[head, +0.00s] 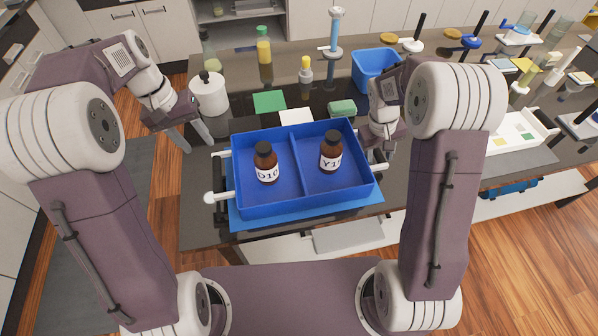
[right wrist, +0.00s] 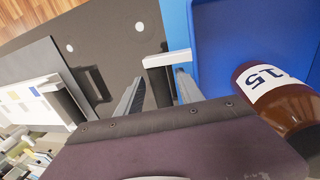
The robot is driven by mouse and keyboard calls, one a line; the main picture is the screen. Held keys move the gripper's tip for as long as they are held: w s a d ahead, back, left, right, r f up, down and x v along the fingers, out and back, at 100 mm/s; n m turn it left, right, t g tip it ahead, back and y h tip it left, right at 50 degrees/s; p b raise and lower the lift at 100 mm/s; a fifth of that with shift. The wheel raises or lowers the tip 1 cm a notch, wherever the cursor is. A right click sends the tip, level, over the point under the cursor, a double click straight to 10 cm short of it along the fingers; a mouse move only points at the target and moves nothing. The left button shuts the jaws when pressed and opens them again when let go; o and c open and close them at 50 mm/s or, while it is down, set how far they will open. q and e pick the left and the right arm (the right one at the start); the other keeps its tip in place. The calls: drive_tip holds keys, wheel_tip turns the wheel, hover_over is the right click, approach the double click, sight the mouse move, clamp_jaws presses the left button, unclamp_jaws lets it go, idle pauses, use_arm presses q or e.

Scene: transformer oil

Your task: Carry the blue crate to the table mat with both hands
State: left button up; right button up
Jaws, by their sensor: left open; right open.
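The blue crate (head: 262,207) has a divider and a brown bottle in each compartment: a left bottle (head: 265,163) and a right bottle (head: 331,152), both upright. The crate rests on the lighter blue table mat (head: 300,217), which shows along its front and left edges. White handle parts (head: 219,197) stick out on its left side. My left gripper (head: 198,143) is open and empty, up and left of the crate, apart from it. My right gripper (right wrist: 157,90) is open beside the crate's right wall, with a white handle (right wrist: 166,59) near its fingertips; contact is unclear.
Behind the crate are a green card (head: 269,101), a white card (head: 296,118), a green sponge (head: 342,107), a white paper roll (head: 208,94) and a blue bin (head: 374,68). A white tray (head: 517,132) stands to the right.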

wheel_tip(320, 180, up, 12)
drive_tip(key=a, duration=0.2)
drive_tip(key=shift+s+a+f, duration=0.15)
drive_tip(key=shift+f, duration=0.1)
